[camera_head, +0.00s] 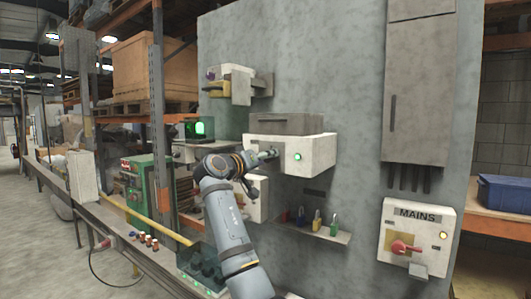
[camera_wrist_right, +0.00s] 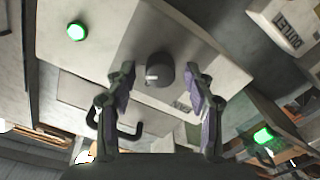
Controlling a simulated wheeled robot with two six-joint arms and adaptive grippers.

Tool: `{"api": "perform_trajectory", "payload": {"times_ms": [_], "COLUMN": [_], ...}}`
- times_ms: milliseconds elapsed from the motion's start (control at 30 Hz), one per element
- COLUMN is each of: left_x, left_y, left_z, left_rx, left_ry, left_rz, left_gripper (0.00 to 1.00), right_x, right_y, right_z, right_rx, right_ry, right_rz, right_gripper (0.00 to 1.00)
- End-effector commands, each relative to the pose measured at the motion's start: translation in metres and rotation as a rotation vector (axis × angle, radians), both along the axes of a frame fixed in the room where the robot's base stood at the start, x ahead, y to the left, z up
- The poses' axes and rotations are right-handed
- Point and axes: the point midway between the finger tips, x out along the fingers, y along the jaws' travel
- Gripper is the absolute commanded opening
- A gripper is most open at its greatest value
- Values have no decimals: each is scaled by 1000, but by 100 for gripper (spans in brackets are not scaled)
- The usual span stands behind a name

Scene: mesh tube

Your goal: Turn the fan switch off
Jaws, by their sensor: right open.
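The fan switch is likely the dark round knob (camera_wrist_right: 160,70) with a white mark, on the face of a pale box (camera_head: 312,154). The box carries a lit green lamp (camera_head: 297,156), which also shows in the right wrist view (camera_wrist_right: 77,31). A small label beside the knob is only partly legible. My right gripper (camera_head: 268,154) is at the front of this box and hides the knob in the head view. In the right wrist view its fingers (camera_wrist_right: 160,84) are open, one on each side of the knob, with gaps visible. My left gripper is out of view.
A MAINS box (camera_head: 417,238) with a red handle and amber lamp is at the right, below a tall grey cabinet (camera_head: 420,90). A shelf (camera_head: 325,234) with padlocks sits below the switch box. An OUTLET-labelled box (camera_wrist_right: 287,25) shows in the right wrist view.

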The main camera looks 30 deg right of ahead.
Motion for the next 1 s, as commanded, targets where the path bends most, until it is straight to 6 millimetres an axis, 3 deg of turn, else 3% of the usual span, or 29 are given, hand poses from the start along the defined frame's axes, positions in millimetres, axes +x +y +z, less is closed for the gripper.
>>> {"api": "perform_trajectory", "payload": {"times_ms": [300,700,1000], "left_x": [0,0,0], "left_y": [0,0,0], "left_z": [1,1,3], "left_rx": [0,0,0], "left_ry": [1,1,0], "left_rz": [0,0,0], "left_gripper": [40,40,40], "right_x": [2,2,2], "right_y": [-4,-4,-3], "right_z": [-1,-1,-1], "right_rx": [0,0,-14], "right_ry": [0,0,36], "right_rz": [1,1,1], "right_gripper": [54,0,0]}}
